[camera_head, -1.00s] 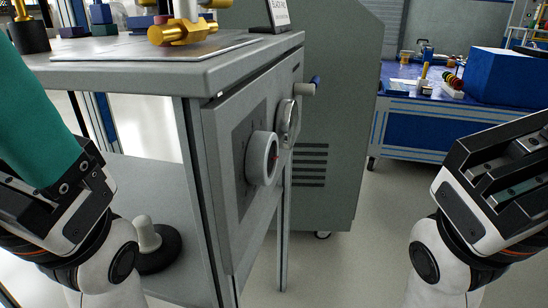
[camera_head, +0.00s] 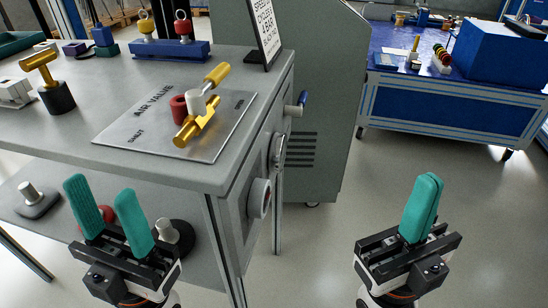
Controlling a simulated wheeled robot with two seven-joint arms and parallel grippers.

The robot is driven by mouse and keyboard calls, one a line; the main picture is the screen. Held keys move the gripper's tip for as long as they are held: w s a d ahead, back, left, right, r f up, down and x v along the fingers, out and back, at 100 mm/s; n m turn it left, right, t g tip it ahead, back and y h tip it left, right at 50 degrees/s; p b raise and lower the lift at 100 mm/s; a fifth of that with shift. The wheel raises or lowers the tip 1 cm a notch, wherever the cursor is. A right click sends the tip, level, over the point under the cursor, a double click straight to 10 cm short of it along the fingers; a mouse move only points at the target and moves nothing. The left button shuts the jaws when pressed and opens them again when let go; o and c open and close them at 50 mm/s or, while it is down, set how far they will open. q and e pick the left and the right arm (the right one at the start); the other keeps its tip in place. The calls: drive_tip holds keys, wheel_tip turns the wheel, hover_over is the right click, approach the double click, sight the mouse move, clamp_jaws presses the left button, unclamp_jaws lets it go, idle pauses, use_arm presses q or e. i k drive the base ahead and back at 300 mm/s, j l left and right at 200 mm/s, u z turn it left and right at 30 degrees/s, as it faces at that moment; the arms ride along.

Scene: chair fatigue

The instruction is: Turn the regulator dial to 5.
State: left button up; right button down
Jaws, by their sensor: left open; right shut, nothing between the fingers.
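The regulator dial (camera_head: 261,198) is a round light grey knob on the front panel of the grey workbench, seen almost edge-on. Its scale and pointer cannot be read from here. A round gauge (camera_head: 277,151) sits on the same panel behind it. My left gripper (camera_head: 107,208) is open and empty, its two teal fingers apart, in front of the bench's left part and apart from the dial. My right gripper (camera_head: 424,200) is shut with nothing between its teal fingers, over open floor well to the right of the dial.
The grey bench top (camera_head: 70,140) holds an air valve plate (camera_head: 215,143) with yellow handles and a tilted sign (camera_head: 265,32). A lever with a blue tip (camera_head: 302,100) sticks out beyond the gauge. A blue table (camera_head: 420,100) stands at the back right. Floor between is clear.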

sight(259, 196)
drive_tip(key=l+u, duration=0.15)
drive_tip(key=u, duration=0.25)
drive_tip(key=l+u, duration=0.15)
drive_tip(key=u, duration=0.3)
drive_tip(key=l+u, duration=0.2)
drive_tip(key=u, duration=0.2)
drive_tip(key=l+u, duration=0.15)
drive_tip(key=l, duration=0.2)
drive_tip(key=k+l+u, duration=0.15)
drive_tip(key=l, duration=0.25)
drive_tip(key=k+l+u, duration=0.1)
drive_tip(key=l, duration=0.25)
drive_tip(key=k+l+u, duration=0.15)
drive_tip(key=l, duration=0.2)
drive_tip(key=l+u, duration=0.15)
drive_tip(key=l, duration=0.2)
drive_tip(key=k+l, duration=0.25)
drive_tip(key=l, duration=0.2)
